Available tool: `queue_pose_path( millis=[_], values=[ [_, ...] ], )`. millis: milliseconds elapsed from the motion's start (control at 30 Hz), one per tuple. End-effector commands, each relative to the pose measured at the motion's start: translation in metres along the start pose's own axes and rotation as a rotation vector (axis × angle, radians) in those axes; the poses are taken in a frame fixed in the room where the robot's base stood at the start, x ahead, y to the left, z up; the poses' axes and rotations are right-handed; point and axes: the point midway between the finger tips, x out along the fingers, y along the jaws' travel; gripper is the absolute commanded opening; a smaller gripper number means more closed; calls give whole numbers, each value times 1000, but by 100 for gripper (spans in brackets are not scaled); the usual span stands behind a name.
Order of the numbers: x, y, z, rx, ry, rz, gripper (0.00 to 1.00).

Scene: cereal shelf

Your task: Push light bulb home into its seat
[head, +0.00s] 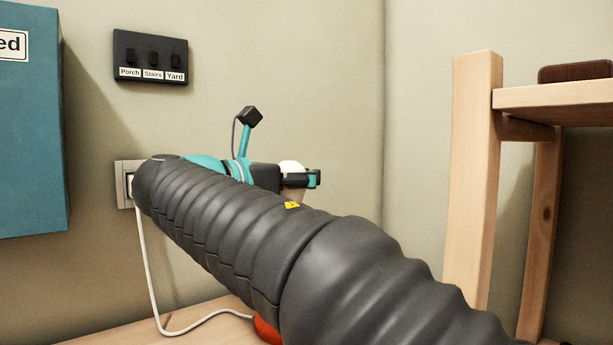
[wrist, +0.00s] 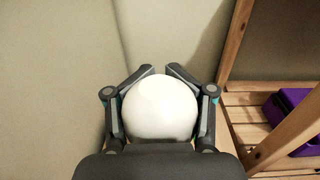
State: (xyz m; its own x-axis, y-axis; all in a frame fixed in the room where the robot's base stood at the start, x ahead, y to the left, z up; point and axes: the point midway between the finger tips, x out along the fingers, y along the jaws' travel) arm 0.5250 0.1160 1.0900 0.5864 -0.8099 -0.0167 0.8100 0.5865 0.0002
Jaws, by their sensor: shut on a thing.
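The white light bulb (wrist: 160,108) sits between the two fingers of my gripper (wrist: 160,71) in the wrist view. The fingers are closed around its sides and their tips nearly meet beyond it. In the head view the bulb (head: 291,167) shows as a pale rounded top above the dark fingers of my gripper (head: 316,179). My arm hides most of what lies beneath the bulb. The seat is not visible in either view, so I cannot tell whether the bulb touches it.
A red-orange object (head: 267,329) shows partly behind my arm on the wooden surface (head: 205,317). A white cord (head: 150,275) runs there from the wall plate (head: 124,184). A wooden shelf (head: 475,175) stands right, with a purple item (wrist: 290,118) on it. A blue box (head: 30,140) is left.

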Motion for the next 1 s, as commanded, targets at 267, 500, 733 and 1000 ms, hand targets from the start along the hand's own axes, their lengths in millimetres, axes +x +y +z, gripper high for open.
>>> queue_pose_path(
  millis=[267, 500, 733, 1000],
  values=[
    [0, 0, -6, 0, 0, 0, 0],
    [0, 0, -10, -1, 0, 0, 0],
    [0, 0, -15, -1, 0, 0, 0],
    [0, 0, -19, 0, 0, 0, 0]
  ],
)
